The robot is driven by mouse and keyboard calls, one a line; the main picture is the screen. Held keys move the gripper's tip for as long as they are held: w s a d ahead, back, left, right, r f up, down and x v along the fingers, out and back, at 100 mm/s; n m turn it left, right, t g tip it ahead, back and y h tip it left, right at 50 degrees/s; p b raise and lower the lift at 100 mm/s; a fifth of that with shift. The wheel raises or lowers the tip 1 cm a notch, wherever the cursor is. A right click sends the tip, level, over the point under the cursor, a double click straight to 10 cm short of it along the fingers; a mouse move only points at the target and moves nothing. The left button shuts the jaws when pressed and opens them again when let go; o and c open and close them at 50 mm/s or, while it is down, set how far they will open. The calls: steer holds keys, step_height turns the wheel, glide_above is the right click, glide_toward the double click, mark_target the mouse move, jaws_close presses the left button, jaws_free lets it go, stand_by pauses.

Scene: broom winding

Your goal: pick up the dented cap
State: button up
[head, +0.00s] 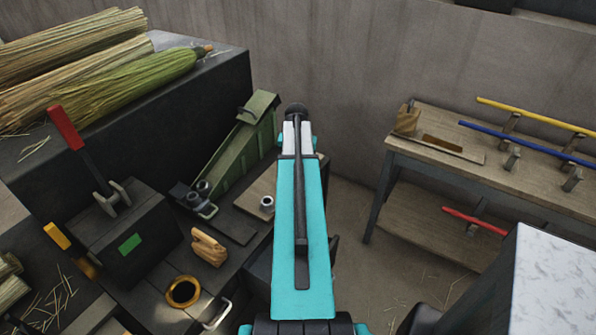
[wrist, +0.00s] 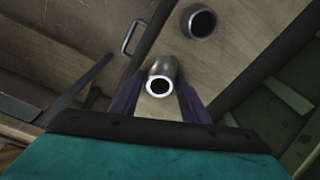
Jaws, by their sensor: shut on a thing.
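In the wrist view my gripper (wrist: 161,80) has its dark fingers on either side of a small metal cap (wrist: 163,67), shut on it. The cap is a short grey tube with a bright rim and a dark opening facing the camera. No dent can be made out on it. A second, similar cap (wrist: 199,23) stands just beyond on the pale wooden board (wrist: 235,60). In the head view one cap (head: 267,203) shows on the board left of my teal arm; the arm hides my fingers and the held cap.
Left are a red-handled lever on a dark block (head: 125,230), a green sloped fixture (head: 235,145), a wooden piece (head: 208,246) and a brass ring (head: 183,292). Broom bundles (head: 130,85) lie behind. A wooden bench (head: 440,155) with coloured rods stands right, with open floor before it.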

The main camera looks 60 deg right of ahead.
steer(key=shift+r, duration=0.2)
steer(key=shift+r+b, duration=0.8)
steer(key=shift+r, duration=0.6)
steer(key=shift+s+a+r, duration=0.15)
steer(key=shift+s+a, duration=0.05)
steer(key=shift+a, duration=0.05)
steer(key=s+a+b, duration=0.1)
steer(key=s+a, duration=0.2)
steer(key=s+a+b, duration=0.1)
steer(key=s+a, duration=0.1)
steer(key=a, duration=0.1)
steer(key=s+a+r+b, duration=0.1)
steer(key=s+a, duration=0.2)
steer(key=shift+s+a, duration=0.25)
steer(key=shift+s, duration=0.1)
steer(key=shift+b, duration=0.95)
steer(key=shift+s+b, duration=0.1)
steer(key=shift+b, duration=0.3)
steer(key=b, duration=0.4)
steer(key=shift+s+a, duration=0.35)
steer(key=shift+a, duration=0.05)
steer(key=shift+s+a+b, duration=0.2)
steer(key=shift+a+b, duration=0.05)
steer(key=shift+b, duration=0.85)
steer(key=shift+s+a+r+b, duration=0.2)
steer(key=shift+a+b, duration=0.05)
steer(key=shift+b, duration=0.4)
